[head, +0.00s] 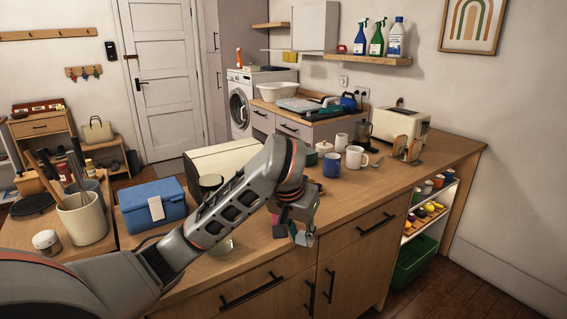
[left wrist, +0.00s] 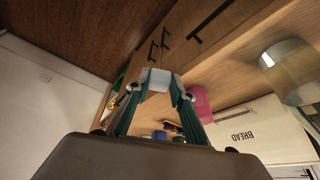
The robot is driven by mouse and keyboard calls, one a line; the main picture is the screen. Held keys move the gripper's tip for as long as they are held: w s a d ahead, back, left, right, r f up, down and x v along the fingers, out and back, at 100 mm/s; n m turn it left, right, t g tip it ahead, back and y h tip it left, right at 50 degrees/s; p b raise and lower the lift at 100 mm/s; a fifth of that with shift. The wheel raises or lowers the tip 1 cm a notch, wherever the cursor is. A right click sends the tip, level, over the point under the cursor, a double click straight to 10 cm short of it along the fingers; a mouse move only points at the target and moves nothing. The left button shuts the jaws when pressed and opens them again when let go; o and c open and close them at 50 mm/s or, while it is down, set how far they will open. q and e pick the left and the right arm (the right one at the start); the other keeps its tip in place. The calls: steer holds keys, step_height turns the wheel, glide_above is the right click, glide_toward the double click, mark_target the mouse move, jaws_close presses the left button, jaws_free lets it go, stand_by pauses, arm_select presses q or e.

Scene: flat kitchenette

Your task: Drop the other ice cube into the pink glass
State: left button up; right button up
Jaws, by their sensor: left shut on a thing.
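My left gripper (head: 302,236) hangs over the front part of the wooden counter, near its front edge. In the left wrist view the same gripper (left wrist: 158,88) is shut on a pale, whitish ice cube (left wrist: 158,79), held between the fingertips. The pink glass (left wrist: 201,104) shows beside the right finger in that view, apart from the cube and partly hidden by the finger. In the head view only a pink sliver of the glass (head: 276,220) shows just left of the gripper. My right gripper is in neither view.
A blue mug (head: 332,165) and a white mug (head: 356,158) stand behind the gripper. A clear glass vessel (head: 221,247) is partly hidden by my left arm. A bread bin (left wrist: 245,128) and a blue cooler box (head: 153,205) stand farther left. The counter right of the gripper is clear.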

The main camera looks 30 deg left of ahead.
arm_select(q)
steer(key=w+a+r+p, duration=0.6)
steer(key=w+a+r, duration=0.6)
steer(key=r, duration=0.1)
step_height(320, 180, down, 6)
steer(key=shift+s+a+f+n, duration=0.15)
steer(key=shift+a+f+n, duration=0.05)
steer(key=shift+a+n, duration=0.25)
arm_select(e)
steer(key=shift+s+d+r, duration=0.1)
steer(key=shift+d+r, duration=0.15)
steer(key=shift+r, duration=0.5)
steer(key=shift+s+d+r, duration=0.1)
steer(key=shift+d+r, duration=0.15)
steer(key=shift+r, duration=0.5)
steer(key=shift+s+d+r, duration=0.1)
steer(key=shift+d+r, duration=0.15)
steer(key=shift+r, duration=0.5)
arm_select(q)
steer(key=o, duration=0.9)
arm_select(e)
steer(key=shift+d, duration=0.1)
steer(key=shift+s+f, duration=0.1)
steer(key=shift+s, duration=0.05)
arm_select(q)
steer(key=v, duration=1.2)
steer(key=shift+d, duration=0.2)
